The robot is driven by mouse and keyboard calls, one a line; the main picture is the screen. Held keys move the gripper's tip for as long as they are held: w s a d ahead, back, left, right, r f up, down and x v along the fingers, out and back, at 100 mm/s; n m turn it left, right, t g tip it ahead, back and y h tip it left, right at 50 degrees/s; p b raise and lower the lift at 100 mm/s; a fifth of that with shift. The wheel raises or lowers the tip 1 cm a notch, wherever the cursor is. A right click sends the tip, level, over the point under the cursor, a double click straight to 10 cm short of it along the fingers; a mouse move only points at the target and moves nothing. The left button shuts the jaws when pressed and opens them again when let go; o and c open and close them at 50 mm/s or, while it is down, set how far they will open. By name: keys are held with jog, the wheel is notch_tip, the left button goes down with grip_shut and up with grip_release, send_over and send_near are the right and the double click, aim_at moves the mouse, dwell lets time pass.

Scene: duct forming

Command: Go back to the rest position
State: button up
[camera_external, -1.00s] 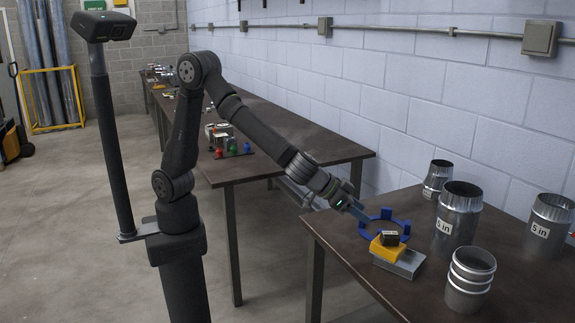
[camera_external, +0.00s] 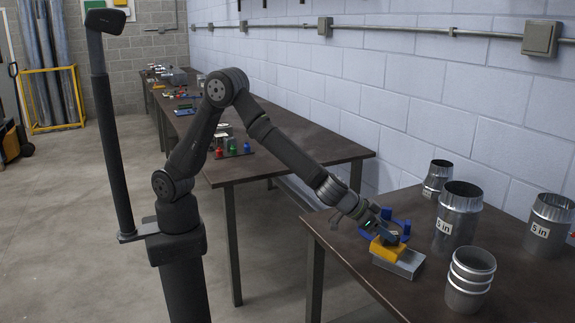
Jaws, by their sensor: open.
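My gripper (camera_external: 384,232) is at the near dark table on the right, low over a yellow and grey block-like object (camera_external: 398,256). The jaws are open, but the fingers are small and partly lost against the dark object on top of the yellow part. I cannot tell whether they touch it. A blue ring with upright tabs (camera_external: 403,226) lies on the table just behind, partly hidden by my gripper. My arm reaches out to the right, bent at the elbow.
Several metal duct pieces stand right of my gripper: a tall one (camera_external: 457,215), a ribbed one (camera_external: 470,279), one at the right (camera_external: 549,222) and a small one (camera_external: 437,178). A long table (camera_external: 300,158) with small items runs behind my arm, along the wall.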

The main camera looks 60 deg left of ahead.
jog(key=shift+x, duration=1.05)
jog(key=shift+s+f, duration=0.1)
jog(key=shift+f, duration=0.25)
jog(key=shift+r, duration=0.25)
